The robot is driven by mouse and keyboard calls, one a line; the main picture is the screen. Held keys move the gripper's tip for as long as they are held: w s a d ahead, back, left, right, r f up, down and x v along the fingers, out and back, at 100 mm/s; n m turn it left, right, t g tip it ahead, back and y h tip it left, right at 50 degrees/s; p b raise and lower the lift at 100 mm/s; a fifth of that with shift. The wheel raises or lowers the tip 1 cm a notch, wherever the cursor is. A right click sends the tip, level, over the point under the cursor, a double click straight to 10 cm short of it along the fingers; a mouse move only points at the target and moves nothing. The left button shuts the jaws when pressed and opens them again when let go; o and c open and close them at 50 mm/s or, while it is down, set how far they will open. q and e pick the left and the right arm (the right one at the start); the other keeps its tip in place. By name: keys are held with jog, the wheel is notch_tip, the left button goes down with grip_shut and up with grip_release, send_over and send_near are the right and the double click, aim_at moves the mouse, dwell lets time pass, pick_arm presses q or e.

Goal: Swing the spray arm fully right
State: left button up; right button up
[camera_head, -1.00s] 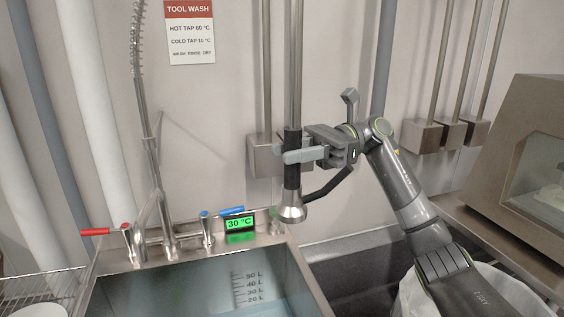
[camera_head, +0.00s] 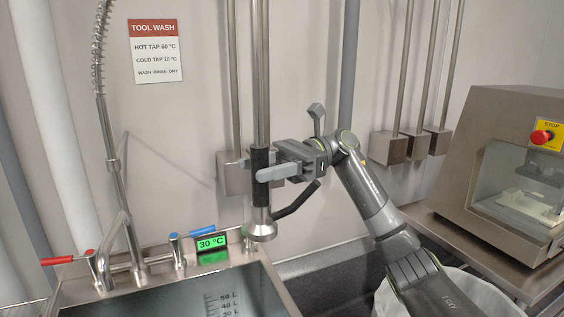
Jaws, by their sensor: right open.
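The spray arm is a vertical metal pipe (camera_head: 261,75) with a black grip (camera_head: 260,200) and a metal spray head (camera_head: 262,229). It hangs beside the right rim of the sink (camera_head: 277,283). A black lever (camera_head: 295,202) slants up to the right from near the head. My right gripper (camera_head: 268,172) is open at the black grip, coming from the right. One pale finger crosses in front of the grip and ends over it. The other finger is mostly hidden, so contact cannot be told. My left gripper is not in view.
Red (camera_head: 62,260) and blue (camera_head: 198,231) tap levers, a coiled hose (camera_head: 98,50) and a green 30 °C display (camera_head: 211,243) stand at the sink's back. Wall boxes (camera_head: 390,147) with pipes and a machine with a red stop button (camera_head: 542,137) are on the right.

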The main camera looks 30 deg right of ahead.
jog(key=w+d+b, duration=0.1)
jog(key=d, duration=1.6)
jog(key=shift+w+d+b, duration=0.15)
jog(key=shift+w+b, duration=0.15)
jog(key=shift+w, duration=0.05)
